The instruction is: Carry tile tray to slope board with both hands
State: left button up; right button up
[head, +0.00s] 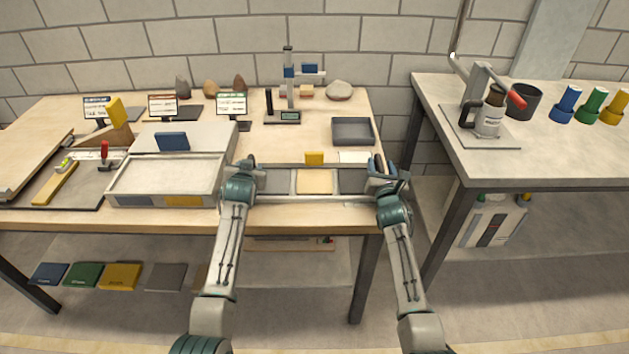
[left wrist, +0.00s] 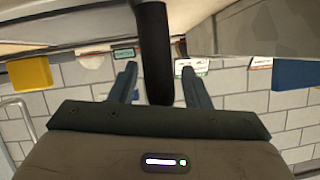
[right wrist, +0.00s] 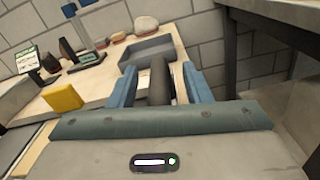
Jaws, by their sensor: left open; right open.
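The tile tray (head: 313,200) lies near the front edge of the bench, holding grey and beige tiles. My left gripper (head: 244,165) is at its left end. In the left wrist view a dark handle bar (left wrist: 152,45) stands between the open fingers (left wrist: 158,72). My right gripper (head: 383,170) is at the tray's right end. In the right wrist view a dark handle (right wrist: 159,82) sits between the open fingers (right wrist: 160,75). A tilted wooden board (head: 30,160) at the far left may be the slope board; I cannot tell for certain.
A shallow sand-coloured box (head: 212,190) stands just left of the tray. A yellow block (head: 314,158) and an empty grey bin (head: 353,131) are behind it. A measuring stand (head: 290,85) is farther back. A gap separates the right table (head: 560,160) from the bench.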

pick_arm(q)
jog(key=shift+w+f, duration=0.15)
jog(key=shift+w, duration=0.15)
pick_arm(e)
jog(key=shift+w+f, duration=0.1)
jog(key=shift+w, duration=0.2)
pick_arm(q)
grip_shut()
pick_arm(e)
grip_shut()
dwell(0.8)
pick_arm(q)
jog(key=shift+r, duration=0.25)
pick_arm(e)
jog(key=shift+r, duration=0.3)
pick_arm(q)
jog(key=shift+w, duration=0.1)
pick_arm(e)
jog(key=shift+w, duration=0.1)
